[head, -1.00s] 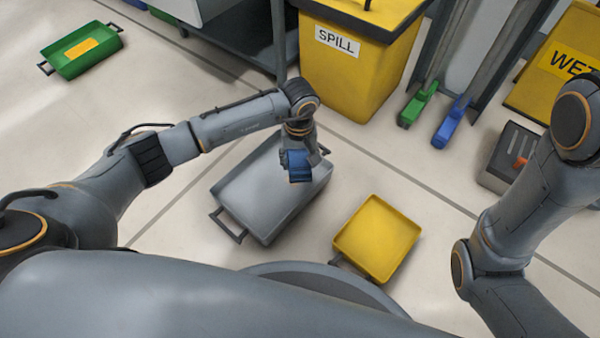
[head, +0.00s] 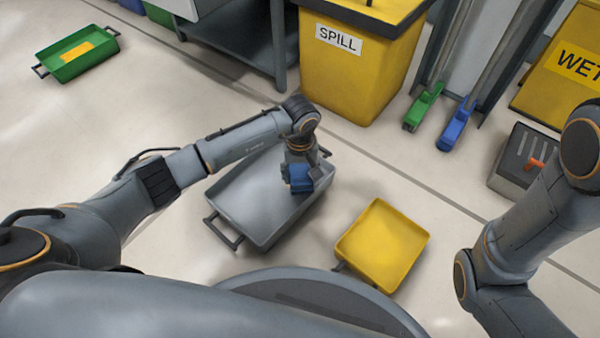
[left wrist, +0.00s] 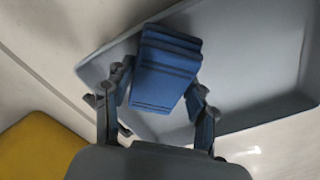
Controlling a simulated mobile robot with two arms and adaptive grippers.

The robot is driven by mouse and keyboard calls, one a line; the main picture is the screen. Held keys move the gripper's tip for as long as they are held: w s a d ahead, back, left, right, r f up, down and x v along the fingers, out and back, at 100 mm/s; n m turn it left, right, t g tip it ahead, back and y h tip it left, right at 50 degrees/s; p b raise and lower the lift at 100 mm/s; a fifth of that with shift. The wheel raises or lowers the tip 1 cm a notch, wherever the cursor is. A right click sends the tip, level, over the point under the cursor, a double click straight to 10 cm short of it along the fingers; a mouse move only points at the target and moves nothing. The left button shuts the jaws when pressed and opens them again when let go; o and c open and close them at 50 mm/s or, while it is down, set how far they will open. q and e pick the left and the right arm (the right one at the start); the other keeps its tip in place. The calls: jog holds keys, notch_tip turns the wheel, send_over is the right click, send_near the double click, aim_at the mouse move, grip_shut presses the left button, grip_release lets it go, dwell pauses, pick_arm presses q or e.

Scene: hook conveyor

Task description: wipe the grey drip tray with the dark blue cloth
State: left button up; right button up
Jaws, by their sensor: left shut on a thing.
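The grey drip tray (head: 245,200) lies on the floor in front of me, with a dark handle at its near left end. My left gripper (head: 300,180) is over the tray's far right part, pointing down. It is shut on the dark blue cloth (head: 312,178), a folded, striped block. In the left wrist view the cloth (left wrist: 166,70) sits between the two fingers, with the tray (left wrist: 245,60) behind it. I cannot tell whether the cloth touches the tray floor. My right arm is at the right, but its gripper is out of view.
A yellow tray (head: 382,245) lies close to the grey tray's right. A yellow spill bin (head: 365,75) stands behind. A green tray (head: 77,55) is far left. Green (head: 422,108) and blue (head: 457,125) brush heads and a grey box (head: 520,160) are at the right.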

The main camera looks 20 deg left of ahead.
aim_at(290, 168)
pick_arm(q)
jog(key=shift+s+a+f, duration=0.1)
jog(key=shift+s+f, duration=0.25)
jog(key=shift+f, duration=0.25)
jog(key=shift+w+a+f+b, duration=0.15)
jog(key=shift+w+a, duration=0.1)
jog(key=shift+a, duration=0.3)
jog(key=shift+w+a+r+b, duration=0.15)
jog(key=shift+w+a, duration=0.1)
jog(key=shift+a, duration=0.3)
jog(key=shift+w+a+r, duration=0.1)
jog(key=shift+w+a, duration=0.3)
jog(key=shift+a, duration=0.35)
jog(key=shift+r, duration=0.2)
jog(key=shift+d, duration=0.4)
jog(key=shift+s+d+r+p, duration=0.1)
jog(key=shift+s+d+p, duration=0.25)
jog(key=shift+d, duration=0.45)
jog(key=shift+s+d+p, duration=0.2)
jog(key=shift+s+d, duration=0.2)
jog(key=shift+d, duration=0.35)
